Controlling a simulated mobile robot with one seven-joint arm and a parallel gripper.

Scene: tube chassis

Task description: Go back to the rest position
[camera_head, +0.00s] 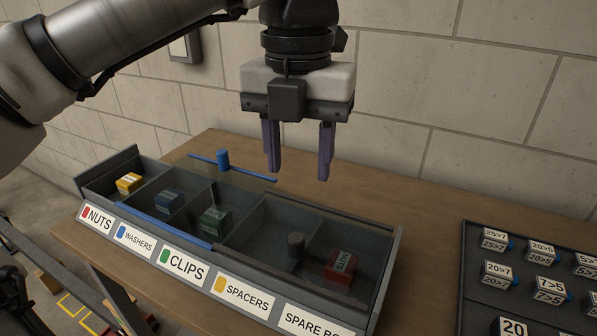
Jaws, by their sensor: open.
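My gripper (298,172) hangs above the back right part of a grey compartment bin (392,262), fingers pointing down. Its two purple fingers are apart with nothing between them. The bin's front labels read NUTS, WASHERS, CLIPS, SPACERS and one partly cut off starting SPARE. A yellow block (129,182) lies in the NUTS compartment, a blue block (168,201) in WASHERS and a green block (214,220) in CLIPS. A red block marked NUTS (340,270) and a dark round knob (296,243) show toward the right end.
The bin stands on a wooden table (432,222) against a block wall (490,110). A blue bar with a knob (223,160) lies along the bin's back edge. A dark tray (472,275) of labelled white-topped blocks stands at the right. A switch box (184,47) is on the wall.

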